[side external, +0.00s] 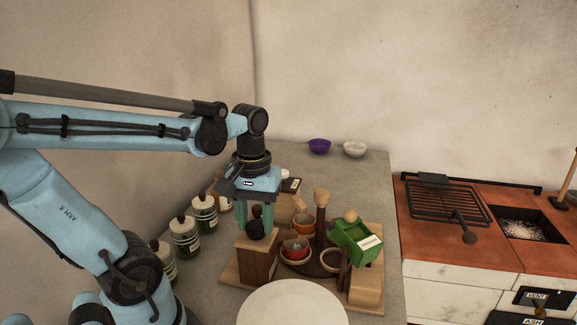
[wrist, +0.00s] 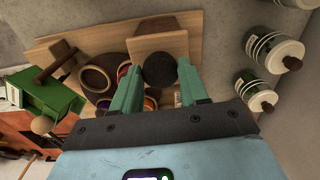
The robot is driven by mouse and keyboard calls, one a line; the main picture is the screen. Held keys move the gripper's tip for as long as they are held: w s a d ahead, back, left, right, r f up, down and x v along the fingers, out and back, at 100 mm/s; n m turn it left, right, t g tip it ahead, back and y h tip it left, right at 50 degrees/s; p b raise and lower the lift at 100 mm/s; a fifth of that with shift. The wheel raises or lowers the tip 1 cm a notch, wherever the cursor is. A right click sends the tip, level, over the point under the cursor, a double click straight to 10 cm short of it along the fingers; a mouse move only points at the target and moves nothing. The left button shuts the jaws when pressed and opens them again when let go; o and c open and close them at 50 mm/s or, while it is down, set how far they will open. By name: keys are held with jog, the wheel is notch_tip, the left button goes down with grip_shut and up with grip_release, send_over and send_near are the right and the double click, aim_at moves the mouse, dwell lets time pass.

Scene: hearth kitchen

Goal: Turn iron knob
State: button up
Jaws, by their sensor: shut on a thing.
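The dark, round iron knob (side external: 256,229) stands on top of an upright wooden box (side external: 256,258) on the grey counter. My gripper (side external: 256,219) comes down over the knob from above, and its two green fingers are shut on it, one on either side. In the wrist view the knob (wrist: 160,69) shows as a dark disc between the fingertips of my gripper (wrist: 158,76), with the wooden box (wrist: 157,44) beyond it. The finger contact is partly hidden in both views.
Close by on the wooden board (side external: 231,279) are small bowls (side external: 295,250), a wooden post (side external: 321,215) and a green box (side external: 354,243). Several labelled jars (side external: 186,236) line the left. A white plate (side external: 291,306) lies in front. A grill (side external: 445,202) is at right.

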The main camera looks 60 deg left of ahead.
aim_at(255, 224)
jog(key=m, duration=0.5)
jog(key=shift+m, duration=0.3)
jog(key=m, duration=0.5)
jog(key=shift+a+m, duration=0.1)
jog(key=shift+m, duration=0.3)
jog(key=o, duration=1.1)
jog(key=shift+c, duration=0.2)
notch_tip(255, 224, up, 12)
